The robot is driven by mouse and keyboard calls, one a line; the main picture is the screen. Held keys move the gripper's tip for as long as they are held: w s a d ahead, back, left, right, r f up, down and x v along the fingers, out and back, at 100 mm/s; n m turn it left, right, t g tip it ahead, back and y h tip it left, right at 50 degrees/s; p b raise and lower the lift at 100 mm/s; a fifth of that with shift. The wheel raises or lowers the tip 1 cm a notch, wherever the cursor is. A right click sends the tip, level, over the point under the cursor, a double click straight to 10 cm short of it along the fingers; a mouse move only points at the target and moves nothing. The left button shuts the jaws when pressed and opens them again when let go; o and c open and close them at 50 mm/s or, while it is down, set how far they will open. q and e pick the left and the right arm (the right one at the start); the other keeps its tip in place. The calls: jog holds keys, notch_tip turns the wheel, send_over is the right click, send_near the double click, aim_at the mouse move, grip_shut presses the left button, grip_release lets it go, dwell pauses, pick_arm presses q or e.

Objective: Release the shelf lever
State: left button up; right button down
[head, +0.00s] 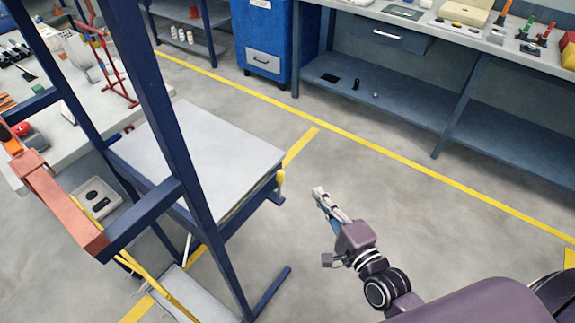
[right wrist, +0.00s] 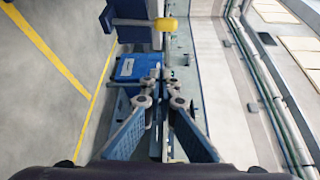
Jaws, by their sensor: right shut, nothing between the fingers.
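The shelf lever (head: 281,177) has a yellow grip and sits at the right corner of a grey shelf (head: 215,150) on a dark blue rack (head: 165,110). My right gripper (head: 320,193) is to the right of the lever and nearer to me, with a gap between them. Its fingers are shut and empty. In the right wrist view, the yellow grip of the lever (right wrist: 167,24) shows beyond the fingertips of my right gripper (right wrist: 160,80), not touching them. My left gripper is not in view.
A workbench (head: 400,95) with tools on top runs along the back right. A blue cabinet (head: 263,35) stands behind the rack. A cluttered table (head: 60,80) is at the left. The floor right of the shelf is clear, with yellow lines.

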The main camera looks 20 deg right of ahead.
aim_at(280, 186)
jog(key=w+a+p, duration=0.2)
jog(key=w, duration=0.8)
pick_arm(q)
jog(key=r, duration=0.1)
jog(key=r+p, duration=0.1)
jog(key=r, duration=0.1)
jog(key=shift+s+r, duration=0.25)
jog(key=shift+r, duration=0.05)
pick_arm(e)
jog(key=a, duration=0.1)
jog(key=s+a, duration=0.2)
jog(key=shift+s+a+r, duration=0.1)
jog(key=shift+s+r, duration=0.1)
jog(key=shift+r, duration=0.05)
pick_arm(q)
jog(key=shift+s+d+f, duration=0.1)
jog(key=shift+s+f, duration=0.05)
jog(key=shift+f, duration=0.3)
pick_arm(e)
jog(key=shift+s+a+n+t, duration=0.5)
jog(key=shift+s+a+n, duration=0.05)
jog(key=shift+a+n, duration=0.2)
